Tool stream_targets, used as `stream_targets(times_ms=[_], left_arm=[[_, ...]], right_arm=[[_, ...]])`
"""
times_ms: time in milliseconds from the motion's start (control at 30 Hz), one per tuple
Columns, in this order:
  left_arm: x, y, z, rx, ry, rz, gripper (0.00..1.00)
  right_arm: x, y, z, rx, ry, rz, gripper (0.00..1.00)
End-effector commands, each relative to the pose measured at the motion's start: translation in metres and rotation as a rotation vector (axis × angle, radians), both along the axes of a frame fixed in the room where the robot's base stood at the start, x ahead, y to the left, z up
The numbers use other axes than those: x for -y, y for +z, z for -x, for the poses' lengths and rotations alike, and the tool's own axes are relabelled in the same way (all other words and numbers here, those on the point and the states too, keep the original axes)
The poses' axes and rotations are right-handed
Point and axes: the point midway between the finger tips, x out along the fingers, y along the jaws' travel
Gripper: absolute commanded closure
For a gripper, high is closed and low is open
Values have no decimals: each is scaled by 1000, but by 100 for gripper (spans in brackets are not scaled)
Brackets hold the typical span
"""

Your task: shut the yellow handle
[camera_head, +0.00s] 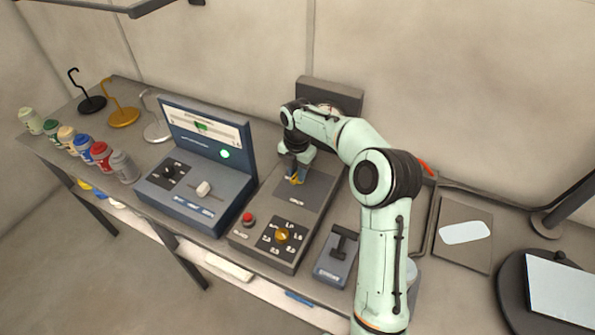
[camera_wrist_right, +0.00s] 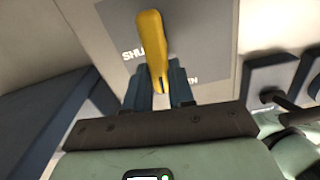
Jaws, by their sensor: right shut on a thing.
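The yellow handle (camera_head: 294,179) shows small in the head view, on the dark plate of a grey console (camera_head: 312,200), mostly covered by my right gripper (camera_head: 292,170). In the right wrist view the yellow handle (camera_wrist_right: 152,42) stands out long and rounded between the two dark fingers of my right gripper (camera_wrist_right: 160,85). The gripper is shut on it. Parts of the labels "SHUT" and "OPEN" show on the plate at either side; the handle's base is hidden. My left gripper is not in view.
A blue console with a screen (camera_head: 208,130) stands just left. A red button (camera_head: 248,219) and a yellow dial (camera_head: 282,235) are on the grey console's front. A small lever box (camera_head: 336,262) is right of it. Bottles (camera_head: 101,154) and hooked stands (camera_head: 123,116) stand far left.

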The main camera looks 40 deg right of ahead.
Motion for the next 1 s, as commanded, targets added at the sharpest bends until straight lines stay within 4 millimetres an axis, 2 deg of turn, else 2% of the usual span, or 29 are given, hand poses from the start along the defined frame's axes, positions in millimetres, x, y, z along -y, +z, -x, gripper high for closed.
stream_targets(times_ms=[1000], left_arm=[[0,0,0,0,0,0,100]], right_arm=[[2,2,-16,4,-933,0,100]])
